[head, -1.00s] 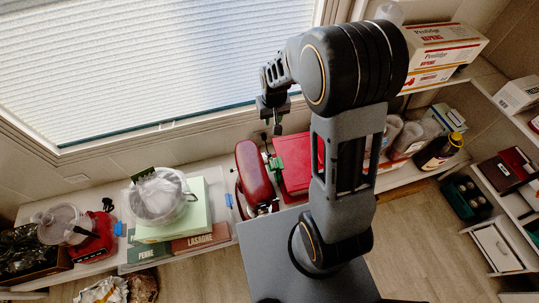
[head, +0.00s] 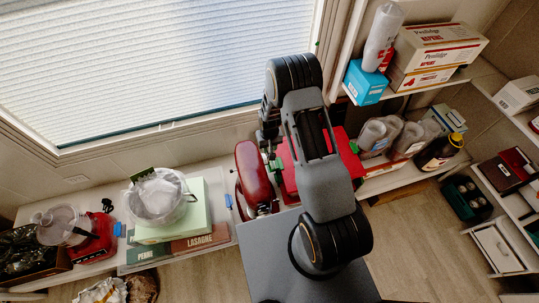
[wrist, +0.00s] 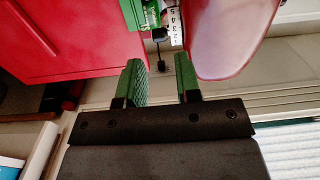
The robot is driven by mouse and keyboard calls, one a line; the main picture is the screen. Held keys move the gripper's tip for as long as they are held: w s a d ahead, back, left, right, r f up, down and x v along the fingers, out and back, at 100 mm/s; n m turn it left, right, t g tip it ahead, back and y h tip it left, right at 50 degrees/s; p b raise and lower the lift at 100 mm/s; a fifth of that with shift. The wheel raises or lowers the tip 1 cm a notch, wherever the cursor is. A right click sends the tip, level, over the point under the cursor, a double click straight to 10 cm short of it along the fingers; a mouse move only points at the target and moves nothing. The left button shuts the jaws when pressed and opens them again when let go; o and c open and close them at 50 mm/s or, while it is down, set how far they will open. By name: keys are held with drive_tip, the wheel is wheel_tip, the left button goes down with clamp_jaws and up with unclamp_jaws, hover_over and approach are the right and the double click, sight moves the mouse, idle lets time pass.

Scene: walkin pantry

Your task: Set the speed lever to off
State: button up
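The red stand mixer (head: 252,178) stands on the counter under the window; its glossy body (wrist: 225,35) fills the upper right of the wrist view. Beside it a white strip with numbers (wrist: 174,22) shows. A small black knob-like part (wrist: 159,34), possibly the speed lever, sits next to the strip; its setting is unclear. My gripper (wrist: 161,82) has two green fingers standing apart with nothing between them. In the wrist view they are below the strip and black part, with a visible gap.
A large red object (head: 288,181) stands close to the mixer's right, with a green piece (wrist: 143,13) between them. Left on the counter are a bowl (head: 158,199) on stacked boxes and a red-based appliance (head: 93,243). Shelves with cartons (head: 436,47) are at right.

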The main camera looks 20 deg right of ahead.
sight(267, 159)
wheel_tip(267, 159, down, 7)
drive_tip(key=shift+r, duration=0.15)
drive_tip(key=shift+c, duration=0.2)
clamp_jaws()
drive_tip(key=shift+w, duration=0.1)
